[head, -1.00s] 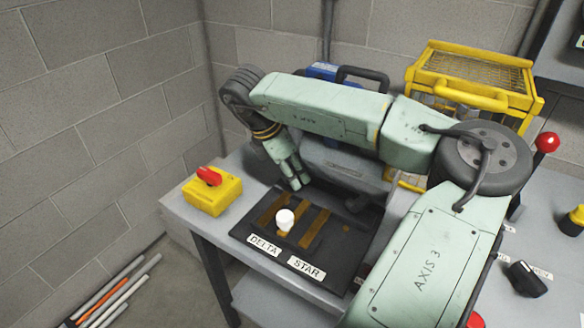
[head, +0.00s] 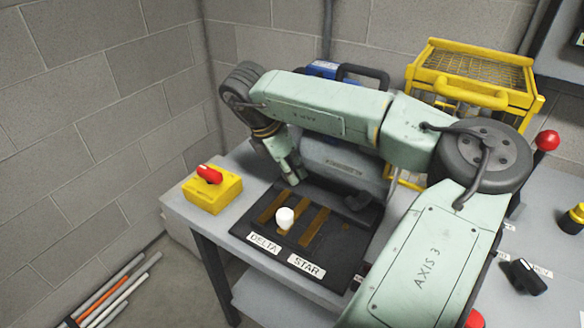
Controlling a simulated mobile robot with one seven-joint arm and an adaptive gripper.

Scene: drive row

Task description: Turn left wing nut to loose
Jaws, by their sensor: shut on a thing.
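My gripper (head: 296,179) points down at the back left of a black board (head: 325,268) on the bench. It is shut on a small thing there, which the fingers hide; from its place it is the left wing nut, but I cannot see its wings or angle. On the board are brass-coloured strips (head: 312,228), a white knob (head: 285,217) and labels reading DELTA (head: 264,242) and STAR (head: 306,265). A dark part (head: 357,203) lies at the board's back right, perhaps the other wing nut.
A yellow box with a red rotary switch (head: 212,192) stands left of the board. A grey-blue case (head: 340,165) is close behind my gripper. A yellow cage (head: 475,80) stands at the back right. A red ball knob (head: 547,140) and black switch (head: 527,277) are at the right.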

